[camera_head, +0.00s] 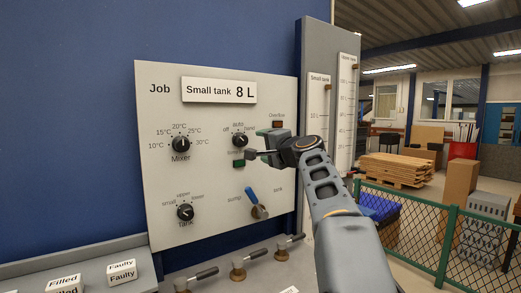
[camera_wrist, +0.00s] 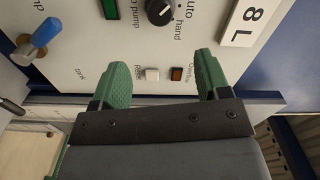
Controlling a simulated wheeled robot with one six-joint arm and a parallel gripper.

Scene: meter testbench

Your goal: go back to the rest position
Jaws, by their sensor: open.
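My gripper (camera_head: 257,145) is at the right part of the white meter panel (camera_head: 215,115), with my arm reaching up from the lower right. In the wrist view its two green fingers (camera_wrist: 163,70) are spread apart with nothing held between them. A small white reset button (camera_wrist: 152,74) and the overflow lamp (camera_wrist: 176,74) show in the gap between the fingers. The button is hidden in the head view. Whether a fingertip touches the panel I cannot tell.
The black off/auto/hand knob (camera_head: 240,140), green pump lamp (camera_head: 238,163) and blue-handled valve (camera_head: 251,194) are close to my gripper. Tall tank gauges (camera_head: 346,110) stand right of the panel. Several valve levers (camera_head: 238,262) line the ledge below. A green fence (camera_head: 445,245) stands at right.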

